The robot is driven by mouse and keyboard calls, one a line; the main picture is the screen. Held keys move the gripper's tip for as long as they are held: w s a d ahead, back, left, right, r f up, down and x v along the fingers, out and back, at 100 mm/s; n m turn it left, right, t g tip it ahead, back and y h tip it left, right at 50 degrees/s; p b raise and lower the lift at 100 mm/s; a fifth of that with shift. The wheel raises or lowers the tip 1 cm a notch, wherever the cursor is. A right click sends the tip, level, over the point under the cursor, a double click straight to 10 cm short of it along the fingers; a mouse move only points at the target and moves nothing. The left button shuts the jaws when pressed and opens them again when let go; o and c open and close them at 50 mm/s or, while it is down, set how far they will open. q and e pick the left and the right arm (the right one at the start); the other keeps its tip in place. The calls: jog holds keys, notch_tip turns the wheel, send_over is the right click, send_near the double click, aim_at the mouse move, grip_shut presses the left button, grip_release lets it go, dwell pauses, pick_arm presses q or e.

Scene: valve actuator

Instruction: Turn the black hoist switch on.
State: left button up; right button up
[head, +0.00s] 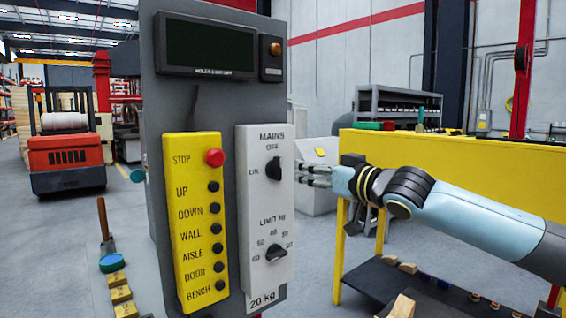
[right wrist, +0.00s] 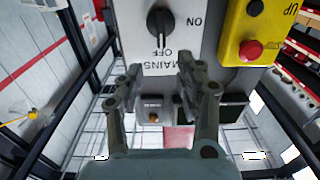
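The black MAINS switch (head: 273,169) is a rotary knob on the upper part of a white box (head: 250,215), with OFF printed above it and ON to its left. In the right wrist view the knob (right wrist: 160,21) appears upside down, its pale mark pointing to OFF. My right gripper (head: 303,173) is just right of the knob in the head view, apart from it. Its two fingers (right wrist: 158,66) are spread and empty in the right wrist view, with the knob beyond the tips. My left gripper is not in view.
A second black knob (head: 276,254), marked LIMIT kg, sits lower on the white box. A yellow pendant (head: 190,220) with a red STOP button (head: 214,157) and several black buttons is to the left. A dark display (head: 207,45) and amber lamp (head: 275,49) are above.

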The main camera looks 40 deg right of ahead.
aim_at(281, 163)
jog(key=w, duration=0.3)
jog(key=w+b, duration=0.1)
jog(key=w, duration=0.2)
jog(key=w+a, duration=0.1)
jog(key=w, duration=0.2)
jog(key=shift+w, duration=0.35)
grip_shut()
